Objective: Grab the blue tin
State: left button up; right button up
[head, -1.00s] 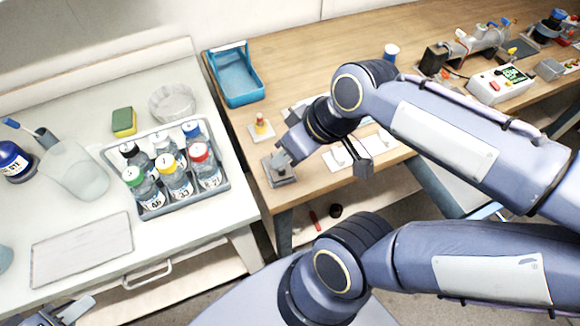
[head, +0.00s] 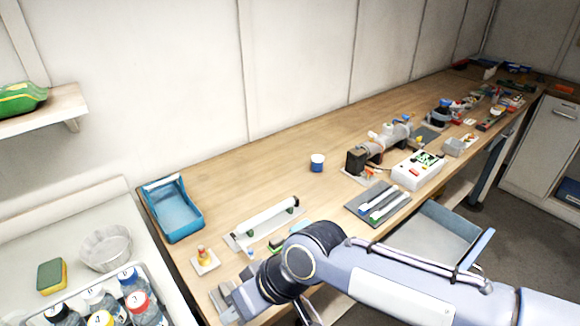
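A small blue tin (head: 317,162) with a white top stands upright on the wooden bench in the head view, left of the dark apparatus. My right gripper (head: 232,302) is at the bench's front edge, lower left of the tin and well apart from it. Its fingers are small and partly merge with grey parts there, so I cannot tell whether it is open or shut. My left gripper is out of view.
A blue tray (head: 172,210) stands at the bench's left end. A glass-tube fixture (head: 264,222) and a dark mat with tools (head: 378,204) lie in front of the tin. A white control box (head: 418,170) is to its right.

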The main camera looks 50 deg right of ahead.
aim_at(317, 161)
jog(key=j+z, duration=0.1)
jog(key=z, duration=0.4)
jog(key=k+z, duration=0.15)
jog(key=z, duration=0.8)
jog(key=k+z, duration=0.15)
jog(key=z, duration=0.35)
jog(key=i+l+u, duration=0.2)
jog(key=u, duration=0.25)
jog(key=i+l+u, duration=0.15)
jog(key=l+u, duration=0.15)
jog(key=u, duration=0.15)
jog(key=i+l+u, duration=0.1)
jog(key=l+u, duration=0.35)
jog(key=i+j, duration=0.05)
jog(key=j, duration=0.05)
